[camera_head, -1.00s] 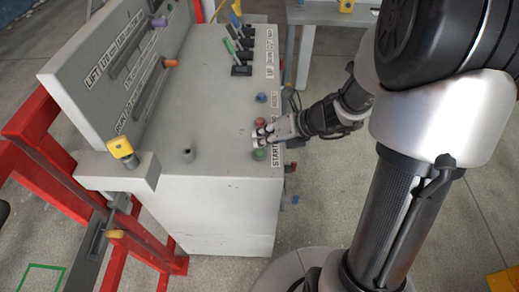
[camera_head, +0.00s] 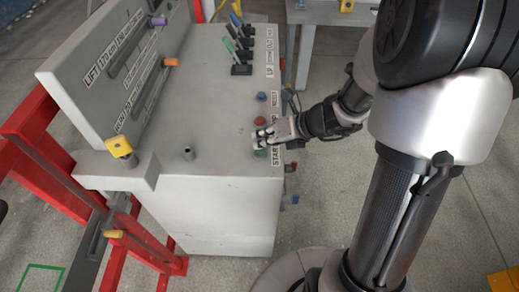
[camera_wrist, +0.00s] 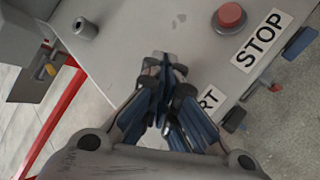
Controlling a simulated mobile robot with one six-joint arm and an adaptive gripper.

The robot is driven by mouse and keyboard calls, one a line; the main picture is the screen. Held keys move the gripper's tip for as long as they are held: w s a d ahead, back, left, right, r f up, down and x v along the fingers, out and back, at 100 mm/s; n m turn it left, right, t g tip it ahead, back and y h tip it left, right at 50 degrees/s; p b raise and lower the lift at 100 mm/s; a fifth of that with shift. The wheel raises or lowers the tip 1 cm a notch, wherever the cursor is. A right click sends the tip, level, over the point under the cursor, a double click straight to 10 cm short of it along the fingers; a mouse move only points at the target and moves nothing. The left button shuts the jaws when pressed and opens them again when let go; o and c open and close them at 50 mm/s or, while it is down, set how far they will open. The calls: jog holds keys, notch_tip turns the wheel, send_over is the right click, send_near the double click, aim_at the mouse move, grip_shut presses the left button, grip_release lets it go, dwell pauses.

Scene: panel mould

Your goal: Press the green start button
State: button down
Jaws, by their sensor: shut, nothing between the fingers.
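The green start button (camera_head: 260,153) sits near the front right corner of the grey console top, beside the START label (camera_head: 276,152). My gripper (camera_head: 258,139) is shut and empty, with its fingertips just above and behind the button in the head view. In the wrist view my gripper (camera_wrist: 167,65) points at the console top, and its fingers hide the green button and part of the START label (camera_wrist: 209,101). Whether the fingertips touch the button cannot be told. The red stop button (camera_wrist: 229,17) is close by, beside the STOP label (camera_wrist: 262,38).
A blue button (camera_head: 261,97) and several coloured levers (camera_head: 240,55) stand farther back on the console (camera_head: 205,120). A short metal post (camera_head: 188,153) rises left of the gripper. A yellow knob (camera_head: 119,147) is at the left corner. Red rails (camera_head: 60,160) run along the left side.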

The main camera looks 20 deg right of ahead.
jog(key=shift+f+b, duration=0.35)
jog(key=shift+f, duration=0.15)
dwell(0.6)
dwell(0.3)
jog(key=shift+r+p, duration=1)
jog(key=shift+p, duration=0.05)
notch_tip(320, 180, up, 5)
jog(key=p, duration=0.5)
dwell(0.4)
